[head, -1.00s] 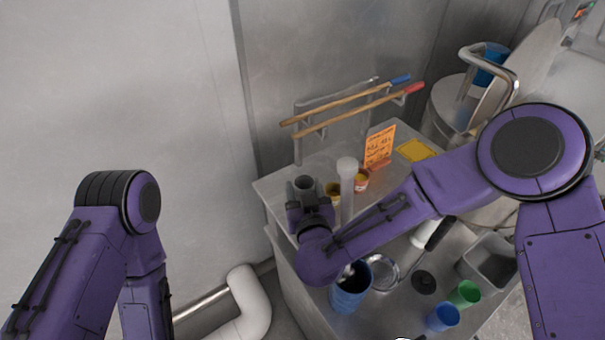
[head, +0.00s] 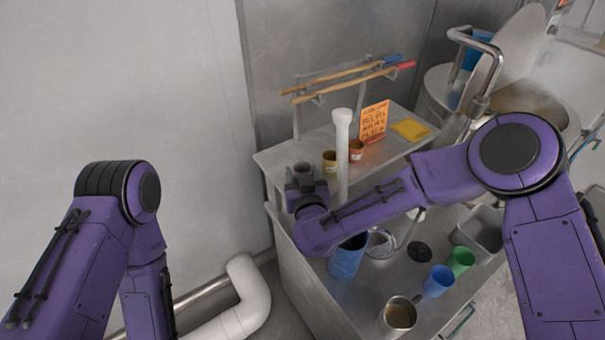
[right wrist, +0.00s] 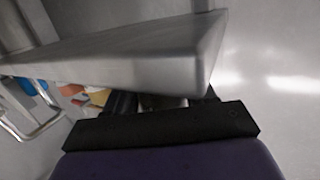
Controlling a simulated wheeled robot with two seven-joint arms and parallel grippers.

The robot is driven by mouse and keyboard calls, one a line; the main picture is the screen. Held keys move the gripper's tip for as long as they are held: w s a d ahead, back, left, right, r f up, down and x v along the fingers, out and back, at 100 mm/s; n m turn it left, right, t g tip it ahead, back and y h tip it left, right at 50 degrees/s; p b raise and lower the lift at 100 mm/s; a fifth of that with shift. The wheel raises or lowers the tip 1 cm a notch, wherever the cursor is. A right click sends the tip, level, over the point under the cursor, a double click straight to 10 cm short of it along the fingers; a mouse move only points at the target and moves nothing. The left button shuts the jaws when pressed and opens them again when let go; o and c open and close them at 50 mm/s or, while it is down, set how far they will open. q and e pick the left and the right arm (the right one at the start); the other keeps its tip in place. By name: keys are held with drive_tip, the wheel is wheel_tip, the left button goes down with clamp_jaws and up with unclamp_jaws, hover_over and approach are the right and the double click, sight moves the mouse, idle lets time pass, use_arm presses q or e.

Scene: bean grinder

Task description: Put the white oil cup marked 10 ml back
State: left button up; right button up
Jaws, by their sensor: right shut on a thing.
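My right gripper (head: 304,188) is shut on a small upright cup (head: 303,170), taken to be the oil cup. It looks grey in this light and its mark is not readable. It is at the left front of the raised metal shelf (head: 285,155), left of a yellow cup (head: 329,160) and a red-brown cup (head: 356,150) standing there. In the right wrist view, the shelf edge (right wrist: 130,55) covers much of the fingers; I cannot tell whether the held cup touches the shelf. My left arm is at the left; its gripper is out of view.
A tall white rod (head: 342,150) with a wide top stands just right of the gripper. An orange sign (head: 374,121) and yellow pad (head: 411,129) are on the shelf. Below are blue cups (head: 347,258), a green cup (head: 461,262) and a metal mug (head: 399,314).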

drive_tip(key=shift+w+f, duration=0.55)
drive_tip(key=o, duration=0.6)
drive_tip(key=shift+w+f, duration=0.15)
drive_tip(key=o, duration=0.5)
drive_tip(key=shift+s+r, duration=0.25)
drive_tip(key=shift+s, duration=0.2)
use_arm(q)
drive_tip(key=f+b, duration=0.3)
drive_tip(key=f, duration=0.1)
drive_tip(key=shift+w, duration=0.35)
use_arm(e)
drive_tip(key=v, duration=1)
drive_tip(key=shift+s, duration=0.15)
